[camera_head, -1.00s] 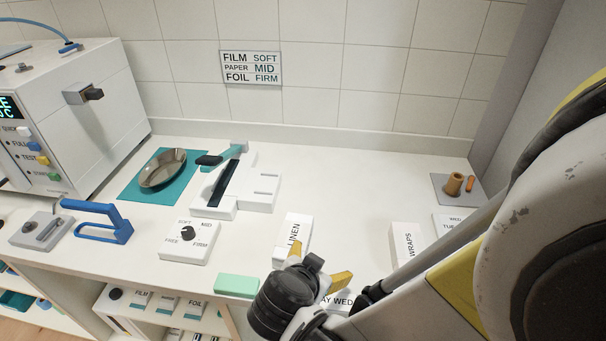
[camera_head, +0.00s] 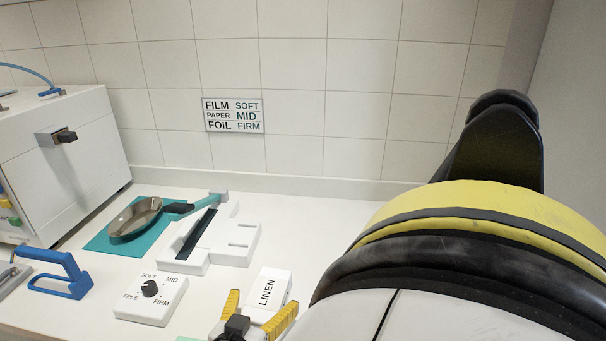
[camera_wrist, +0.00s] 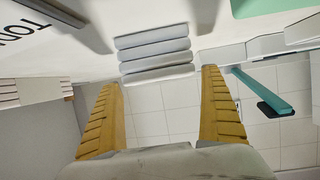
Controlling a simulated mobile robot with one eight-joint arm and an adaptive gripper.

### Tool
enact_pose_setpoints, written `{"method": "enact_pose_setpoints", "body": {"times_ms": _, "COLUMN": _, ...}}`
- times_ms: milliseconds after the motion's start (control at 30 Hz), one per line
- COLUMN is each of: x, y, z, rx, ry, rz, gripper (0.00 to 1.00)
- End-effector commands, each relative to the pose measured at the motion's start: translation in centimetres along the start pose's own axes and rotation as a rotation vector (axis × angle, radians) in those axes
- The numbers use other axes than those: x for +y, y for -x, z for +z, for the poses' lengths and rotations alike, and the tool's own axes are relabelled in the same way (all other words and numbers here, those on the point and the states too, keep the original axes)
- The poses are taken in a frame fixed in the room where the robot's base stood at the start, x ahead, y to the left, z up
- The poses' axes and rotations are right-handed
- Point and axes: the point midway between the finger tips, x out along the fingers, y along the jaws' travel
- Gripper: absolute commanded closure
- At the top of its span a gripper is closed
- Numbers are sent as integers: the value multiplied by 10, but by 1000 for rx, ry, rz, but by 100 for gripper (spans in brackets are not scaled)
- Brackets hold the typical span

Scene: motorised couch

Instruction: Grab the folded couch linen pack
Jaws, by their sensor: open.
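The linen pack (camera_head: 268,292) is a white block labelled LINEN, lying on the white counter at bottom centre in the head view. In the wrist view, a folded stack of pale grey layers (camera_wrist: 154,52), apparently the same pack, lies just beyond the fingertips. My gripper (camera_head: 263,299) is open, with yellow fingers on either side of the pack's near end in the head view. In the wrist view the gripper (camera_wrist: 160,80) shows a clear gap between its fingers. I cannot tell whether either finger touches the pack.
A dial box (camera_head: 151,300) and blue handle (camera_head: 61,274) stand to the left. Behind are a white slotted device (camera_head: 238,243) and a metal dish (camera_head: 136,217) on a teal mat (camera_head: 104,243). My arm covers the counter's right side.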

Motion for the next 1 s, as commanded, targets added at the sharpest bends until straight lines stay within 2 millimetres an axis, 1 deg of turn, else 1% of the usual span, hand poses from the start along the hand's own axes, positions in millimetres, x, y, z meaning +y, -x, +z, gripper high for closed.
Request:
{"method": "enact_pose_setpoints", "body": {"times_ms": 33, "x": -1, "y": -11, "z": 3, "rx": -1, "ry": -2, "rz": 5, "gripper": 7}}
{"method": "enact_pose_setpoints", "body": {"times_ms": 100, "x": -2, "y": -22, "z": 2, "rx": -1, "ry": -3, "rz": 4, "gripper": 7}}
{"method": "enact_pose_setpoints", "body": {"times_ms": 200, "x": -2, "y": -33, "z": 1, "rx": -1, "ry": -2, "rz": 2, "gripper": 7}}
{"method": "enact_pose_setpoints", "body": {"times_ms": 300, "x": -2, "y": -36, "z": 0, "rx": -1, "ry": -1, "rz": 2, "gripper": 7}}
{"method": "enact_pose_setpoints", "body": {"times_ms": 467, "x": -3, "y": -36, "z": -1, "rx": -1, "ry": -1, "rz": 2, "gripper": 7}}
{"method": "enact_pose_setpoints", "body": {"times_ms": 500, "x": -3, "y": -36, "z": -1, "rx": -1, "ry": -1, "rz": 2, "gripper": 13}}
{"method": "enact_pose_setpoints", "body": {"times_ms": 567, "x": -3, "y": -36, "z": -1, "rx": -1, "ry": -1, "rz": 2, "gripper": 31}}
{"method": "enact_pose_setpoints", "body": {"times_ms": 600, "x": -3, "y": -36, "z": -1, "rx": -1, "ry": -1, "rz": 2, "gripper": 44}}
{"method": "enact_pose_setpoints", "body": {"times_ms": 700, "x": -3, "y": -36, "z": -1, "rx": -1, "ry": -1, "rz": 2, "gripper": 70}}
{"method": "enact_pose_setpoints", "body": {"times_ms": 1000, "x": -3, "y": -35, "z": -2, "rx": 0, "ry": -1, "rz": 1, "gripper": 70}}
